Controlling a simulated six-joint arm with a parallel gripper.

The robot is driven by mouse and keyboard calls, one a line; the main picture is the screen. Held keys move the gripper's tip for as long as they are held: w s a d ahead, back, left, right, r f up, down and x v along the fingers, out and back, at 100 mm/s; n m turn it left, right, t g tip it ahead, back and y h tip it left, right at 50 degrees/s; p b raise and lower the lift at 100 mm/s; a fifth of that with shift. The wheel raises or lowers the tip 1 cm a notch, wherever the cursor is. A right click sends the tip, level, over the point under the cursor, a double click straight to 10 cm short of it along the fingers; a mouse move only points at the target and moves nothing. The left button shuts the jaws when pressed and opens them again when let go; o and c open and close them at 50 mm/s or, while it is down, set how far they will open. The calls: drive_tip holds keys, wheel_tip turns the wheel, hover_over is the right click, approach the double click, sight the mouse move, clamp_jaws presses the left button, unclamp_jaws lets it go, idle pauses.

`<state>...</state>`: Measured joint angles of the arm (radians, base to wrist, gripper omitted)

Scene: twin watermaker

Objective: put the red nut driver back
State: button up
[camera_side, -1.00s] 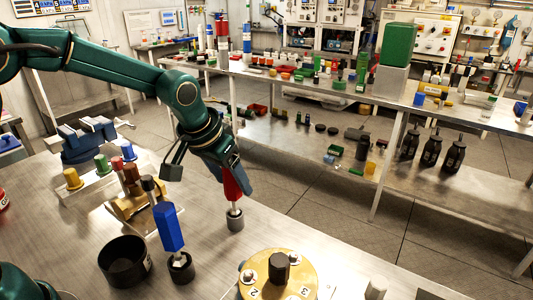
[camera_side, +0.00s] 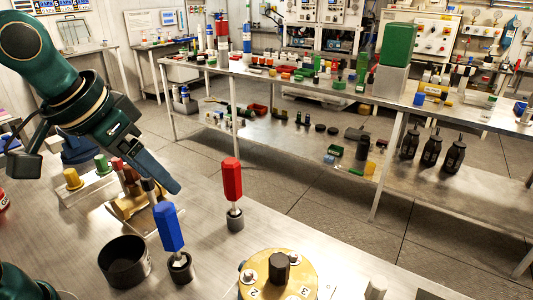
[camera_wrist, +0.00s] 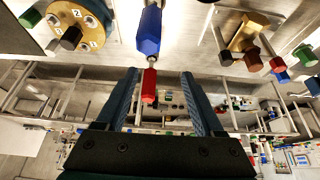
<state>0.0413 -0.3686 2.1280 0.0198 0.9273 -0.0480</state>
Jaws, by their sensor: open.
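The red nut driver (camera_side: 232,180) stands upright with its lower end in a small grey round holder (camera_side: 235,220) on the bench. In the wrist view the red driver (camera_wrist: 149,88) shows beyond the space between my two open fingers (camera_wrist: 160,85), apart from both. A blue nut driver (camera_side: 168,228) stands in a dark holder (camera_side: 180,267), in front and to the left of the red one.
A black cup (camera_side: 125,262) stands left of the blue driver. A brass plate with a black knob (camera_side: 278,280) lies at the front. A brass block (camera_side: 125,205) and coloured knobs (camera_side: 103,164) are at the left. The bench right of the red driver is clear.

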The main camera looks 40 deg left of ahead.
drive_tip(key=s+f, duration=0.3)
drive_tip(key=s, duration=0.4)
drive_tip(key=shift+a, duration=0.3)
drive_tip(key=shift+f, duration=0.1)
idle(0.6)
